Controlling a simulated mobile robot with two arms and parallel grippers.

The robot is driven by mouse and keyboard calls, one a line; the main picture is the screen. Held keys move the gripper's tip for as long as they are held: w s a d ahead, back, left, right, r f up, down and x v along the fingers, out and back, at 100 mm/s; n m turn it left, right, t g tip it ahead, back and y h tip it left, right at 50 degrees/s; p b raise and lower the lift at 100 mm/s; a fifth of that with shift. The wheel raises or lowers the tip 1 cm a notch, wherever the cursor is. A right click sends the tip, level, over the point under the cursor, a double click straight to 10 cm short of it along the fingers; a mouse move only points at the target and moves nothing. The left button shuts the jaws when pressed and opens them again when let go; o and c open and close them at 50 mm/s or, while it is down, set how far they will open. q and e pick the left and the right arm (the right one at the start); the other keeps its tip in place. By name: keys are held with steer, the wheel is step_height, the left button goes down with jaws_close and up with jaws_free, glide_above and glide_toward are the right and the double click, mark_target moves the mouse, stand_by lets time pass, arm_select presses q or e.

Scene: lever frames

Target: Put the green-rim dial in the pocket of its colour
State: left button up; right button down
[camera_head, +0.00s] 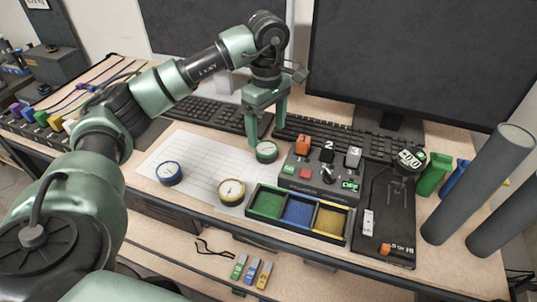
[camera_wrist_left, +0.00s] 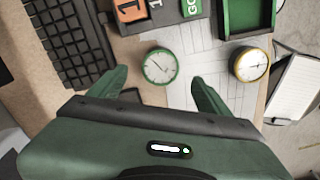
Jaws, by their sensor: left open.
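The green-rim dial (camera_head: 266,152) lies on the white gridded sheet, left of the grey control box. It shows whole in the left wrist view (camera_wrist_left: 160,66). My left gripper (camera_head: 266,134) is open and points down over the dial. In the left wrist view its fingertips (camera_wrist_left: 158,78) stand apart to either side of the dial, with a gap on each side, not gripping it. The black tray (camera_head: 300,229) has green, blue and yellow pockets; the green pocket (camera_head: 266,204) is the left one and looks empty. My right gripper is out of view.
A yellow-rim dial (camera_head: 231,191) and a blue-rim dial (camera_head: 169,173) lie on the sheet (camera_head: 200,152). The control box (camera_head: 318,178) stands behind the tray, near the keyboard (camera_head: 335,139). A black panel (camera_head: 385,225) is right of the tray.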

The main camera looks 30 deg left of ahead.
mark_target(266, 147)
arm_select(q)
steer(key=shift+f, duration=0.55)
step_height(266, 147, down, 2)
steer(key=shift+f+p, duration=0.2)
steer(key=shift+p, duration=0.6)
step_height(266, 147, down, 2)
steer(key=shift+a+f, duration=0.1)
steer(key=c, duration=1.7)
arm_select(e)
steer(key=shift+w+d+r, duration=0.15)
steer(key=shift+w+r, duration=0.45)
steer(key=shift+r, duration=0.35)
